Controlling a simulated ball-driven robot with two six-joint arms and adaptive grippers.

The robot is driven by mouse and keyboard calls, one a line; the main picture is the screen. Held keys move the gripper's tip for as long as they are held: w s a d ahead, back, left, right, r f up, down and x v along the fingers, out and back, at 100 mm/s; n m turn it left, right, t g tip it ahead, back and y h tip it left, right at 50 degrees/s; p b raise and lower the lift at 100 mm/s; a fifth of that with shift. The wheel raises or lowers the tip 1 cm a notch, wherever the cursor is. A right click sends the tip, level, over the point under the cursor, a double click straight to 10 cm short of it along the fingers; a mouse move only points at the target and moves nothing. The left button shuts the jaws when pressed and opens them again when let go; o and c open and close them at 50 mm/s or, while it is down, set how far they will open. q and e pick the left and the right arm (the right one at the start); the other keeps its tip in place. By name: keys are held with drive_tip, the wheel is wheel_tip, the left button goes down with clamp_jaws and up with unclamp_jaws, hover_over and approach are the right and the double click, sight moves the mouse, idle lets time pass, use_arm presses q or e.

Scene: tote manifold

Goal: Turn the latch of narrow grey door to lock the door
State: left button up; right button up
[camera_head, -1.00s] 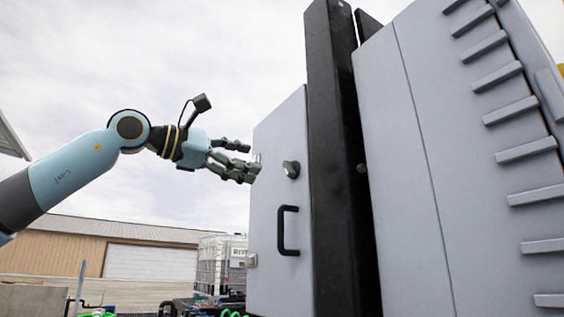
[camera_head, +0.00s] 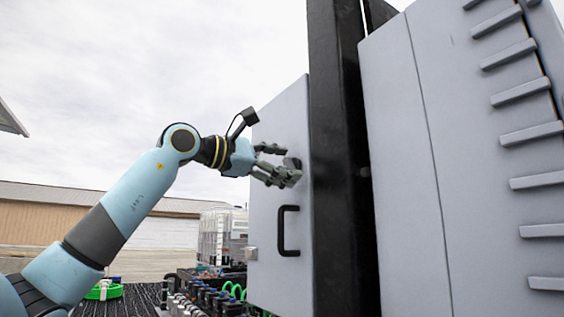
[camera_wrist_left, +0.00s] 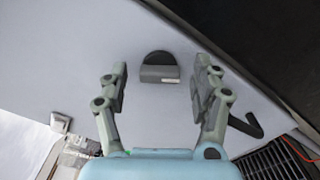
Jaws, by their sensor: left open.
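The narrow grey door (camera_head: 277,118) stands beside a black post, left of a wider grey cabinet. Its latch (camera_wrist_left: 158,70), a dark round knob with a flat grey grip, shows in the left wrist view between the two sides of my left gripper (camera_wrist_left: 160,85). In the head view the latch (camera_head: 292,163) is mostly hidden behind the fingers. My left gripper (camera_head: 283,165) is open, with its fingers at the latch; I cannot tell whether they touch it. A black handle (camera_head: 288,231) is below the latch. My right gripper is not in view.
The black post (camera_head: 340,150) stands right of the door, and the grey cabinet (camera_head: 410,160) with ridges is farther right. Hoses and fittings (camera_head: 205,295) lie low in front of the door. Open air is left of the door.

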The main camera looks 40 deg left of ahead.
use_arm(q)
drive_tip(key=shift+c, duration=0.5)
drive_tip(key=c, duration=0.9)
drive_tip(key=shift+c, duration=0.8)
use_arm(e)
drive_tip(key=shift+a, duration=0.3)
use_arm(q)
drive_tip(key=shift+n, duration=0.4)
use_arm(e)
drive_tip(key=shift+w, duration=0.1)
use_arm(q)
drive_tip(key=n, duration=0.2)
drive_tip(key=shift+n, duration=0.3)
drive_tip(key=n, duration=0.3)
drive_tip(key=shift+a+n, duration=0.1)
drive_tip(key=shift+n, duration=0.3)
drive_tip(key=shift+w+r+n+b, duration=0.1)
drive_tip(key=shift+n+b, duration=0.25)
drive_tip(key=shift+n, duration=1.95)
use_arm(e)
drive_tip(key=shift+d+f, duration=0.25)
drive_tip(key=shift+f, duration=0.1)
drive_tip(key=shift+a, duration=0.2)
